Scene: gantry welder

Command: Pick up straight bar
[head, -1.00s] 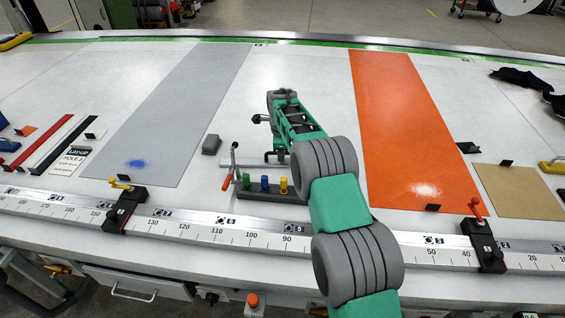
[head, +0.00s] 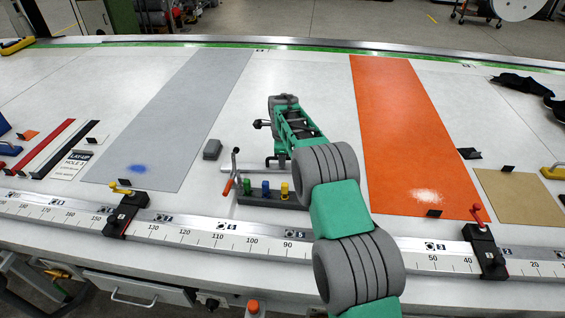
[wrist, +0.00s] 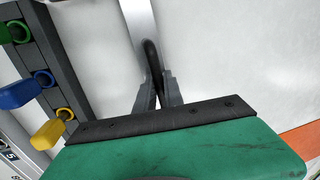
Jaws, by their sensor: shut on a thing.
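The straight bar (head: 248,165) is a thin grey strip at the middle of the white table, behind a dark block with coloured knobs. In the wrist view, the bar (wrist: 139,18) runs from the fingers up to the top edge. My gripper (head: 278,161) points down at the bar's right part. The fingers hide that end. I cannot tell whether the bar touches the table.
The dark block (head: 272,200) with blue, green and yellow knobs stands close in front of the bar. A red-handled clamp (head: 229,185) stands by its left end. A small grey block (head: 212,149) lies behind left. A scale rail (head: 200,232) crosses the front.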

